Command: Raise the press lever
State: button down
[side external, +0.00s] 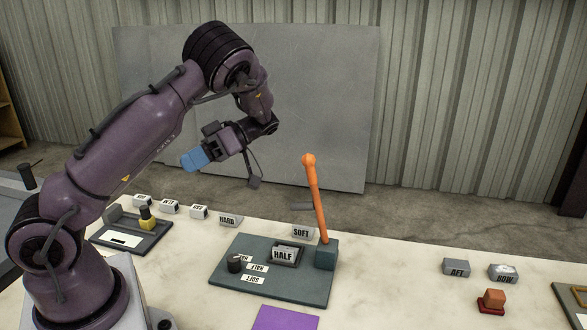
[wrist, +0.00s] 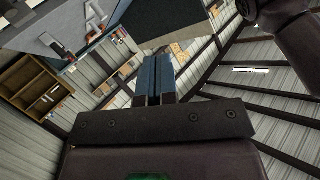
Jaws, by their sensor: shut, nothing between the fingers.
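The press lever is an orange rod with a round knob (side external: 315,195), rising from a dark teal block (side external: 326,254) at the right end of a dark teal base plate (side external: 290,286). It stands nearly upright, its top leaning slightly left. My gripper (side external: 191,161) is in the air to the left of the lever, well apart from it, with its blue fingers pointing left. In the wrist view my gripper's fingers (wrist: 155,75) are together with nothing between them. The lever cannot be made out in the wrist view.
The plate also bears a dark knob (side external: 235,263), a HALF block (side external: 283,254) and labels. A SOFT block (side external: 302,232) and HARD block (side external: 230,220) stand behind. A purple mat (side external: 286,318) lies in front. AFT (side external: 456,267) and BOW (side external: 503,272) blocks stand right. A grey panel (side external: 320,100) is behind.

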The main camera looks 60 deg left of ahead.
jog(key=s+f+t+h, duration=0.4)
jog(key=f+t+h, duration=0.1)
jog(key=f+h, duration=0.35)
jog(key=m+t+h, duration=0.4)
jog(key=t+h, duration=0.1)
jog(key=t, duration=1.9)
send_near(306, 167)
jog(key=shift+m, duration=0.3)
jog(key=x, duration=0.5)
jog(key=f+x, duration=0.1)
jog(key=x, duration=0.1)
jog(key=shift+w+a, duration=0.15)
jog(key=shift+w, duration=0.4)
jog(key=shift+g+y, duration=0.45)
jog(key=shift+g, duration=0.05)
jog(key=x, duration=0.2)
jog(key=r+x, duration=0.1)
jog(key=x, duration=0.1)
jog(key=shift+w+d, duration=0.25)
